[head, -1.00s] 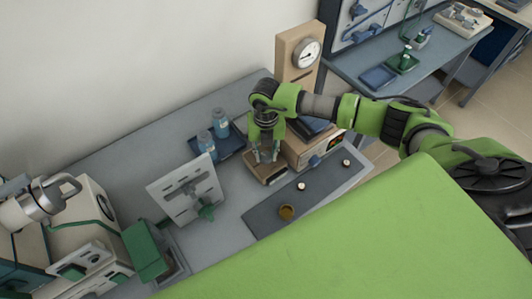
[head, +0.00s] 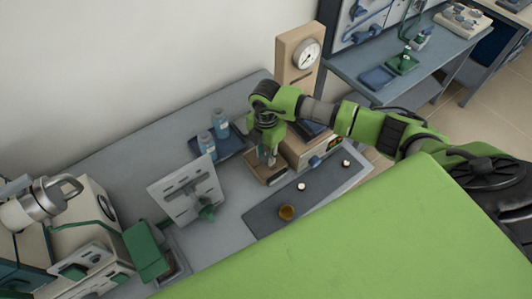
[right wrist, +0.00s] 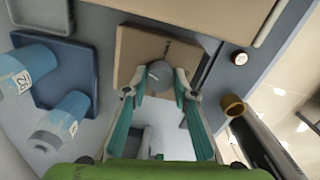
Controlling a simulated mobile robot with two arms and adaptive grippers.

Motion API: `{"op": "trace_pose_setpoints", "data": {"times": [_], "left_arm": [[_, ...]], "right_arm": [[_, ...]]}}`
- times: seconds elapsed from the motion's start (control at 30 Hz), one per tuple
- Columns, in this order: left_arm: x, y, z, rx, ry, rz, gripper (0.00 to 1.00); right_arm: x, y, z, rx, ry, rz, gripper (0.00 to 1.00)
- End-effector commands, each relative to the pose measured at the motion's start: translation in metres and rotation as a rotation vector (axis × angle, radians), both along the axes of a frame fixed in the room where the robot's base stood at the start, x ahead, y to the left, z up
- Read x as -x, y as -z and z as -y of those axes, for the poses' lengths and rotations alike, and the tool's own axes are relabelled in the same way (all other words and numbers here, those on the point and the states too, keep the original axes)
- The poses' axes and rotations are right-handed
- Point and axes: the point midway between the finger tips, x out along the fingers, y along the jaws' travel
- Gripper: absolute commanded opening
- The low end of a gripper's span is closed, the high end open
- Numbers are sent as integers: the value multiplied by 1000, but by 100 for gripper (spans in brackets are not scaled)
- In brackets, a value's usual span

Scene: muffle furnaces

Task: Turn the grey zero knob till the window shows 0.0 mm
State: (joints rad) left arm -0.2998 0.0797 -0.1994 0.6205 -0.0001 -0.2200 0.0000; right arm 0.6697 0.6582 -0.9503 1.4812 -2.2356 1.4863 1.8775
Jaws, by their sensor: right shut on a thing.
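The grey zero knob (right wrist: 160,73) stands on the face of a tan box (right wrist: 132,48) in the right wrist view. My right gripper (right wrist: 158,84) is shut on the knob, with a fingertip on each side of it. In the head view my right gripper (head: 268,158) points down at the small tan box (head: 253,171), and its fingers hide the knob there. A small dark mark shows on the box beside the knob, but I cannot read any window or figure. My left gripper is not in view.
Blue bottles (head: 220,123) stand on a dark tray (head: 236,141) left of my right gripper. A grey slotted stand (head: 183,190) is nearer. A dark mat (head: 265,218) holds a brown cup (head: 287,212) and small white-topped items. A dial gauge (head: 307,55) stands behind.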

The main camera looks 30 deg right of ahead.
Motion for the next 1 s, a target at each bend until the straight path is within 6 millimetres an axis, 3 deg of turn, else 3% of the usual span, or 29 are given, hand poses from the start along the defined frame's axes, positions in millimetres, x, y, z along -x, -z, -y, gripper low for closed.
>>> {"op": "trace_pose_setpoints", "data": {"times": [0.3, 0.8, 0.83, 0.87, 1.0], "left_arm": [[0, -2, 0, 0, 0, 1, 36], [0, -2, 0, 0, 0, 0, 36], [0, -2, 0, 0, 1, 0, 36], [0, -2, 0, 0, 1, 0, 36], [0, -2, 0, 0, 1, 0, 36]], "right_arm": [[-1, -1, 1, 2, 105, 2, 4], [-1, -1, 1, 1, 121, 2, 4], [-1, -1, 1, 1, 121, 2, 31], [-1, -1, 1, 1, 121, 2, 39], [-1, 0, 1, 2, 120, 2, 42]]}}
